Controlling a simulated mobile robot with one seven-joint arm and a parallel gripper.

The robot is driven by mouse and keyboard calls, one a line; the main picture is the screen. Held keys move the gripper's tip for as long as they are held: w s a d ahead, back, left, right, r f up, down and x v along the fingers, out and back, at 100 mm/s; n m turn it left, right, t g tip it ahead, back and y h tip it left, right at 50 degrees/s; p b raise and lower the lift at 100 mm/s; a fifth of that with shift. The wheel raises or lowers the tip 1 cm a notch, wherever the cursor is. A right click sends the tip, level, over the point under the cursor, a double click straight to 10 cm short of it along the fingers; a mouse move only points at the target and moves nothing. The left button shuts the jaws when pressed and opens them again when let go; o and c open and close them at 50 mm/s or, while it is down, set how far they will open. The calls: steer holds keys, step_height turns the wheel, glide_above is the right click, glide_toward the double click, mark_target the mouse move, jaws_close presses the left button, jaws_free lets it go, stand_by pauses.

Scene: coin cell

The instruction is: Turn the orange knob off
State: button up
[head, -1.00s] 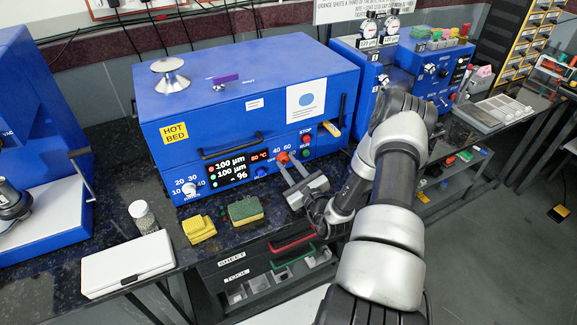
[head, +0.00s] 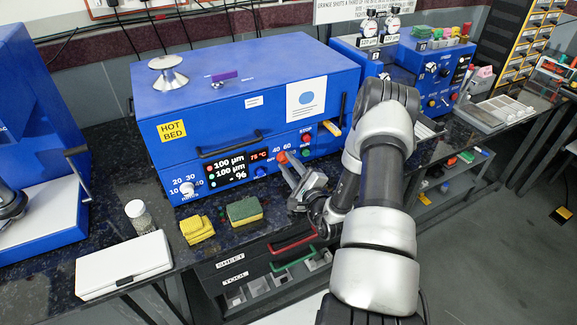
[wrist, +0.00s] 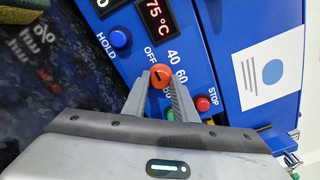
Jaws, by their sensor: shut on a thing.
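The orange knob (wrist: 160,75) is on the front panel of the blue hot-bed machine (head: 245,110). In the wrist view it sits between my two fingertips, beside the "OFF", "40" and "60" marks. Its dark pointer line is tilted within the grip. In the head view the knob (head: 282,157) is partly covered by my gripper (head: 285,160), which reaches it from the lower right. My gripper is shut on the knob. The red temperature display (wrist: 157,19) reads 75 °C.
A red STOP button (wrist: 203,103) and a green button are close to the fingers. The blue HOLD button (wrist: 119,38) is on the other side. A sponge (head: 244,211), yellow cloth (head: 197,229) and white case (head: 124,264) lie on the counter in front.

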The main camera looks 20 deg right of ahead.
steer(key=shift+r, duration=0.1)
stand_by(0.3)
steer(key=o, duration=1)
steer(key=shift+o, duration=0.2)
steer(key=s, duration=1.7)
steer(key=shift+s+d, duration=0.2)
steer(key=shift+d, duration=0.05)
